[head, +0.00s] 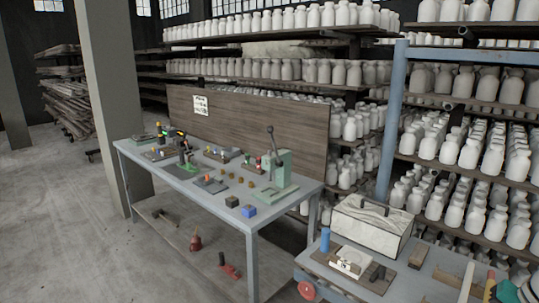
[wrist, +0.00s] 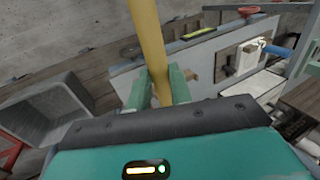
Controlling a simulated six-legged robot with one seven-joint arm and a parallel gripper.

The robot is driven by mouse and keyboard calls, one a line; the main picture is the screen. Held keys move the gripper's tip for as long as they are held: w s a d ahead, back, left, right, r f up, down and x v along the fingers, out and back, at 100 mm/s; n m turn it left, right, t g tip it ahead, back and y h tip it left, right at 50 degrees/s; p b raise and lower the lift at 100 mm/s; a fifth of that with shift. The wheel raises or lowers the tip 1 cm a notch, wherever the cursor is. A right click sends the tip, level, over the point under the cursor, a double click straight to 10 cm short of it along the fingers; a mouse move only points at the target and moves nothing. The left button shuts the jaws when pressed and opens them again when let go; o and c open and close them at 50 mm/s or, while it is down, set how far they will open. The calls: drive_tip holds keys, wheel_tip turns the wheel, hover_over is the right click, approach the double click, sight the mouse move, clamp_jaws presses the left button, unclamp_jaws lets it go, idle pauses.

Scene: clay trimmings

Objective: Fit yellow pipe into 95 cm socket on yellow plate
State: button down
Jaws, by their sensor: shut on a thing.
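A long yellow pipe (wrist: 149,40) runs up out of the top of the wrist view. My gripper (wrist: 159,82) has its two green fingers closed on either side of the pipe's lower part. The pipe's upper end is out of frame and its lower end is hidden by the gripper body. I cannot make out a yellow plate or its socket in either view.
A grey workbench (head: 142,179) carries small parts and a green press (head: 278,175). A nearer table (head: 405,290) at lower right holds a pale toolbox (head: 371,226) and a blue cylinder (head: 325,240). An open grey bin (wrist: 50,108) is left in the wrist view. Floor at left is clear.

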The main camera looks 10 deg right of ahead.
drive_tip(key=w+a+f+n+g, duration=0.1)
drive_tip(key=w+a+f+n, duration=0.2)
drive_tip(key=w+a+f, duration=0.4)
drive_tip(key=w+a+f+n+g+y, duration=0.1)
drive_tip(key=w+a+f+n, duration=0.2)
drive_tip(key=w+a+f, duration=0.5)
drive_tip(key=w+a+f+n+g, duration=0.1)
drive_tip(key=w+a+f+n, duration=0.2)
drive_tip(key=a, duration=2)
drive_tip(key=w+f, duration=0.4)
drive_tip(key=w, duration=0.1)
drive_tip(key=shift+w+a+f+n+y, duration=0.2)
drive_tip(key=shift+f+n+y, duration=0.1)
drive_tip(key=shift+n, duration=0.1)
drive_tip(key=shift+d, duration=0.1)
drive_tip(key=shift+s, duration=0.1)
